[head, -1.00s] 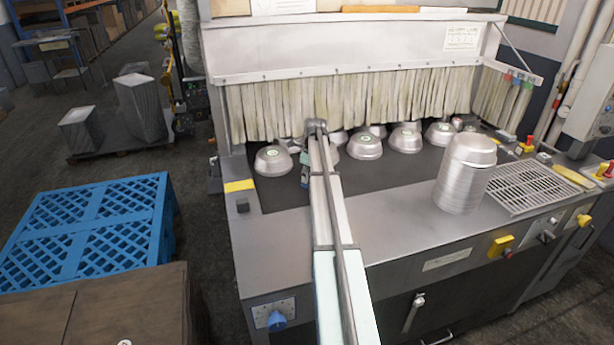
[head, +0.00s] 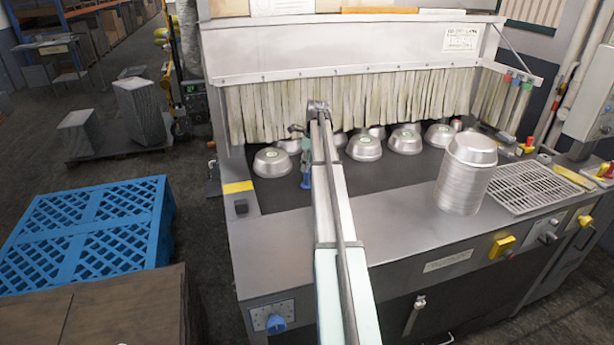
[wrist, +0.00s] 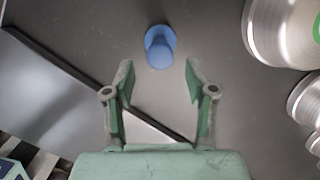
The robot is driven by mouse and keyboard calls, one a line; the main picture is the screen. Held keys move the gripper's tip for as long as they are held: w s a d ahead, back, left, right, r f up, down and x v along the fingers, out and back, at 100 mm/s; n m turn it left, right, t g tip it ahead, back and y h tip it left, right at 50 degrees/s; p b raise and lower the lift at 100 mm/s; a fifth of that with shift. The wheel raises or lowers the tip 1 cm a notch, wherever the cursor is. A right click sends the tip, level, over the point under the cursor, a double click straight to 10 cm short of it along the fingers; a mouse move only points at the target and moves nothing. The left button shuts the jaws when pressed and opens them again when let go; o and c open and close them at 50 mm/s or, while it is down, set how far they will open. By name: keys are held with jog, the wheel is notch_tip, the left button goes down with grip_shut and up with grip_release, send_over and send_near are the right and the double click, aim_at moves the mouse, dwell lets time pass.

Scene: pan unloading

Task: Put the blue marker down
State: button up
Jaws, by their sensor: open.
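The blue marker (wrist: 160,48) stands on the dark belt in the wrist view, its round top toward the camera. It sits just beyond the fingertips, in line with the gap between them. My gripper (wrist: 159,68) is open, with its green fingers apart on either side and neither touching the marker. In the head view my gripper (head: 305,158) points down over the left part of the belt, beside my arm. The marker shows there as a small blue shape (head: 305,181) just below it, partly unclear at this size.
Several metal pans lie upside down on the belt, one left of my gripper (head: 271,162) and others right (head: 364,147). A strip curtain (head: 400,95) hangs behind. A pan stack (head: 464,180) stands on the steel ledge beside a grate (head: 535,186). The near belt is clear.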

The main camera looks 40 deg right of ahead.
jog(key=shift+s+d+r+b, duration=0.1)
jog(key=shift+r+b, duration=0.05)
jog(key=shift+r, duration=0.75)
jog(key=shift+s+r+b, duration=0.15)
jog(key=shift+r+b, duration=0.05)
jog(key=shift+r, duration=0.65)
jog(key=shift+s+d+r+b, duration=0.1)
jog(key=shift+r+b, duration=0.05)
jog(key=shift+r, duration=0.75)
